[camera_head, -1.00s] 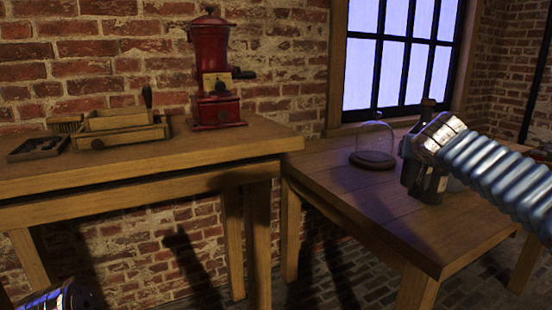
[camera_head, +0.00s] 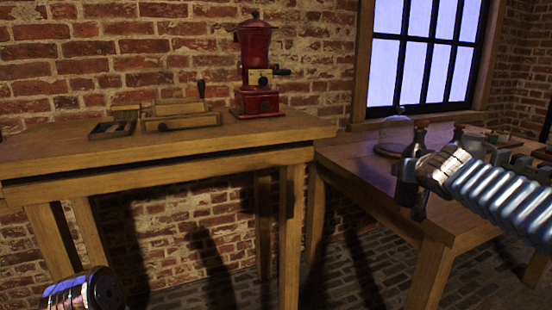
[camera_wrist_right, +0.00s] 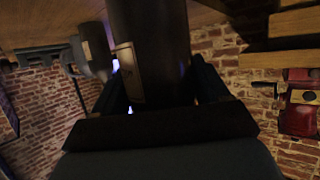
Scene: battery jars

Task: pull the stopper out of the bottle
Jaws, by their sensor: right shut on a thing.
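The bottle is a dark brown cylinder with a tan label (camera_wrist_right: 127,72), filling the middle of the right wrist view between my fingers. My right gripper (camera_head: 408,180) is shut around its body. In the head view the bottle's neck (camera_head: 420,137) rises above the gripper, with a reddish-brown stopper (camera_head: 421,124) on top; the gripper hides most of its body. The stopper seems seated in the neck. The bottle looks upright near the right table's left edge; I cannot tell its height above the table. Only a rounded part of my left arm shows at bottom left, without its gripper.
The right table (camera_head: 375,185) bears a glass dome (camera_head: 398,128), another stoppered bottle (camera_head: 458,133) and several jars at right. The left table (camera_head: 70,155) holds a red grinder (camera_head: 257,65), a wooden box (camera_head: 180,122) and a small tray (camera_head: 111,129).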

